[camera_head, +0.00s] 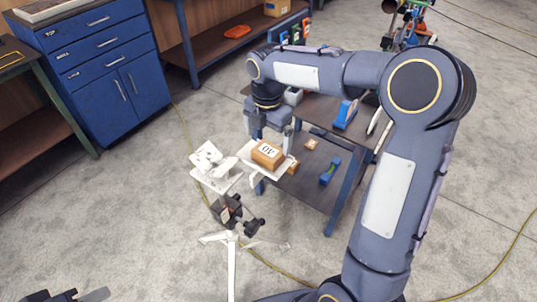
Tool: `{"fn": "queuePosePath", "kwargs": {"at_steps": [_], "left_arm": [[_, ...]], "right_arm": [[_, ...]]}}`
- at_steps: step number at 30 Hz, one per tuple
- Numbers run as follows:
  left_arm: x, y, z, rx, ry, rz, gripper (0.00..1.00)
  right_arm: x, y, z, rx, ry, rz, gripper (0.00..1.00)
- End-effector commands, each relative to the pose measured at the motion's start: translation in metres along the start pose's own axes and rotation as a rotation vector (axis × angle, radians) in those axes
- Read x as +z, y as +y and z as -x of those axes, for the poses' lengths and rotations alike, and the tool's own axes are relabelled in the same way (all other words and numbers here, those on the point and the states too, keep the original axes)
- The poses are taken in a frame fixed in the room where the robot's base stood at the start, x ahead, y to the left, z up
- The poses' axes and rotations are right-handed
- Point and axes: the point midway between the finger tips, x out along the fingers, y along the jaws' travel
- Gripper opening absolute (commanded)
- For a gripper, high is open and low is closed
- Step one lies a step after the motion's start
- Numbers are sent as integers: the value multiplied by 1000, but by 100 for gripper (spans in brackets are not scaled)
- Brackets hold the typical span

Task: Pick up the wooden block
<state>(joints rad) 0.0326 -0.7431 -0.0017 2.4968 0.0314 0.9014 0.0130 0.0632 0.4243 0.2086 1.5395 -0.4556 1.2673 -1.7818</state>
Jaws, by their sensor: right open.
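The wooden block (268,154) is light brown with a white label marked in black on top. It rests on a white plate (285,173) beside the dark workbench. My right gripper (271,131) points down just above and behind the block, with its jaws open. Its fingers partly overlap the area behind the block, and I cannot tell whether they touch it.
A white bracket (213,163) on a tripod stand (231,255) is left of the block. The workbench (317,185) holds a blue tool (330,171), a small wooden piece (311,144) and other items. A blue cabinet (105,65) stands back left. Open floor lies at left.

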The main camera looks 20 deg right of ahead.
Motion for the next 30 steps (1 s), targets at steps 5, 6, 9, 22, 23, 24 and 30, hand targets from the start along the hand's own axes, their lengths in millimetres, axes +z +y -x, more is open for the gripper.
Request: {"fn": "queuePosePath", "kwargs": {"at_steps": [5,6,9,22,23,24,30], "left_arm": [[-1,1,2,0,0,0,36],[-1,1,2,0,0,0,36],[-2,2,4,0,0,0,36],[-2,2,4,0,0,0,36],[-2,2,4,0,0,0,36],[-2,2,4,0,0,0,36],[-2,2,4,0,0,0,36]], "right_arm": [[2,-1,-21,-3,1,-2,98],[3,-1,-27,-3,1,-2,98],[4,0,-44,-3,2,-1,98],[4,0,-60,1,0,-4,96],[4,0,-60,1,0,-4,92],[4,0,-60,1,0,-4,86],[4,0,-60,2,0,-4,60]]}}
